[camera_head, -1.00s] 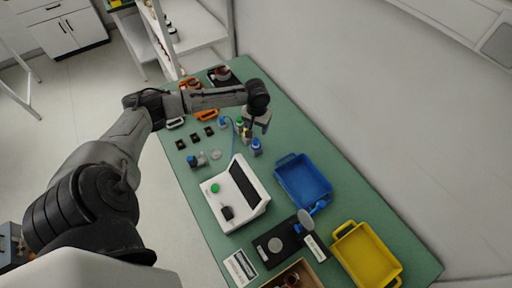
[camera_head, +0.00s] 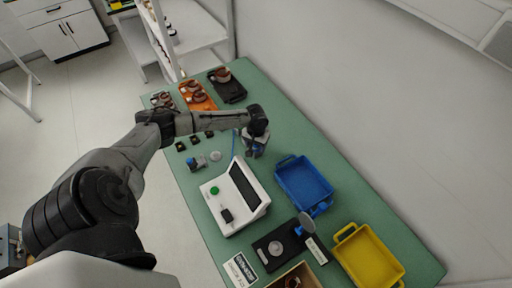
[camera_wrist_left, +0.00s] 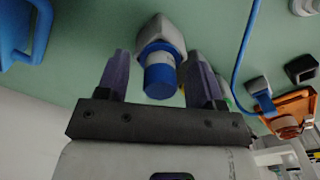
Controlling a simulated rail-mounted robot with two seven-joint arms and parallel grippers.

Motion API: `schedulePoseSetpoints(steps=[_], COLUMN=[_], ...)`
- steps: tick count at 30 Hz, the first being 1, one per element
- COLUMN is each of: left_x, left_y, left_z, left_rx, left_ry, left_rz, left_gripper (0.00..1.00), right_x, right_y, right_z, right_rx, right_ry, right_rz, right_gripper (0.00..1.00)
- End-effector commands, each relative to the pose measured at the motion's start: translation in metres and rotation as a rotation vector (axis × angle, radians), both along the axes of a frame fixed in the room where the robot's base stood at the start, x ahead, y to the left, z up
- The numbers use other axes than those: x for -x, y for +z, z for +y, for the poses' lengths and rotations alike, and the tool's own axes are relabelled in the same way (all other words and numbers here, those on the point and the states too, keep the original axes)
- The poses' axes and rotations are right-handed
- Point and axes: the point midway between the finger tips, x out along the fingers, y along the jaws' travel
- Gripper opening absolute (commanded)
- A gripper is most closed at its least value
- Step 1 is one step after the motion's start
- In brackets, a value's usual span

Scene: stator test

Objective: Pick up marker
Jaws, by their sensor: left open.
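In the left wrist view, the likely marker, a stubby light-grey piece with a blue cap (camera_wrist_left: 159,80), is between the two fingers of my left gripper (camera_wrist_left: 160,85). The cap points toward the gripper, and a gap shows on each side. The fingers are open. In the head view my left gripper (camera_head: 253,150) hangs low over the green table, behind the white tester, and mostly hides the blue-capped piece. Bits of green and yellow show behind the right finger in the wrist view. My right gripper is in neither view.
A blue tray (camera_head: 278,170) is close to the right of my left gripper. A white tester (camera_head: 218,204) stands in front, and a yellow tray (camera_head: 341,237) lies at the near right. Orange (camera_head: 210,105) and black (camera_head: 232,96) trays with copper-coloured parts are at the far end.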

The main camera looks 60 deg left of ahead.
Motion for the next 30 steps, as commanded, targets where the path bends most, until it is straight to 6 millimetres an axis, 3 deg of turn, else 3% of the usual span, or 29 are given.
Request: schedulePoseSetpoints(steps=[8, 25, 30], left_x=[-0.0001, -0.0001, -0.0001], left_y=[-0.0027, -0.0023, -0.0022], left_z=[0.0002, 0.0004, 0.0005], left_rx=[-0.001, -0.001, -0.001], left_ry=[0.000, 0.000, 0.000], left_rz=[-0.001, -0.001, -0.001], left_gripper=[0.61, 0.08, 0.08], right_x=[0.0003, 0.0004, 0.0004], right_y=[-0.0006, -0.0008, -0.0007], right_z=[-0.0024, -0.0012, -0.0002], right_rx=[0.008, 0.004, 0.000], right_ry=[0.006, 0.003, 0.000], right_rz=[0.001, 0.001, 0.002], right_gripper=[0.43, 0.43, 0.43])
